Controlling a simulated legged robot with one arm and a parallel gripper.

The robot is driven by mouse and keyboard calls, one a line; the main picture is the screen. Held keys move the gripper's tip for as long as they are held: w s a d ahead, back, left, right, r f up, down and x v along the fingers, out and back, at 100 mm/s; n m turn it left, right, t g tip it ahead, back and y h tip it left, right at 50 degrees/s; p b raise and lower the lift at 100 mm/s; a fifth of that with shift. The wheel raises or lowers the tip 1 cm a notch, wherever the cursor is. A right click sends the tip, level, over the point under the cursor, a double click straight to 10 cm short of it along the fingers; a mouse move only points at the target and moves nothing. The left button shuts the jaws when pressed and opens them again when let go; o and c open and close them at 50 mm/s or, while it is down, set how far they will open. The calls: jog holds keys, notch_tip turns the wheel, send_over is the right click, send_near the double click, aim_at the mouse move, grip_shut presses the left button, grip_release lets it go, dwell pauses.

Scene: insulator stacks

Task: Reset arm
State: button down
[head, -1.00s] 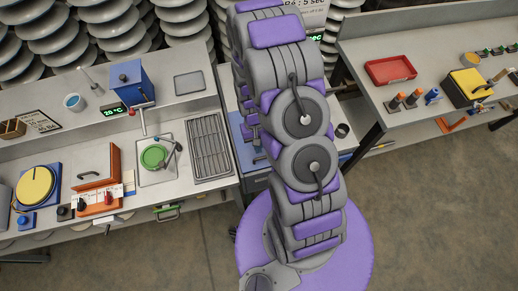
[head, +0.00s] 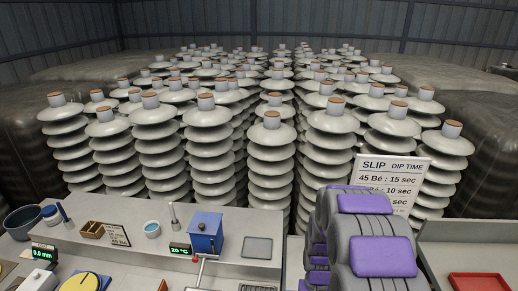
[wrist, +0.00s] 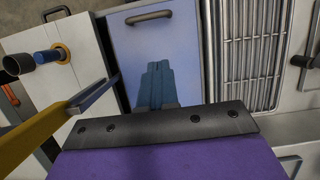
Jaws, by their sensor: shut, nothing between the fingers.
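In the wrist view my gripper (wrist: 158,72) shows beyond the purple and black edge of my wrist. Its dark blue fingers are together and hold nothing. They are in front of a pale blue panel (wrist: 125,45) with a dark handle (wrist: 148,16). In the head view my arm's purple and grey links rise at the lower right, and my gripper is out of that picture.
A metal rack (wrist: 245,50) is right of my gripper in the wrist view; a yellow bar (wrist: 45,128) is at left. The head view shows insulator stacks (head: 272,150), a blue box (head: 205,232), a dip-time sign (head: 392,180) and a red tray (head: 480,282).

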jog(key=s+a+r+n+b, duration=0.15)
jog(key=s+r, duration=0.25)
jog(key=r, duration=0.4)
jog(key=s+a+r+m, duration=0.1)
jog(key=s+a+r, duration=0.1)
jog(key=s+r, duration=0.35)
jog(key=s+a+r+n, duration=0.1)
jog(key=s+r, duration=0.3)
jog(key=s, duration=0.3)
jog(key=s+a+r+t+b, duration=0.1)
jog(key=s+r, duration=0.4)
jog(key=s, duration=0.2)
jog(key=shift+a+n+t+h, duration=0.25)
jog(key=shift+n+t+h, duration=0.05)
jog(key=shift+n, duration=0.05)
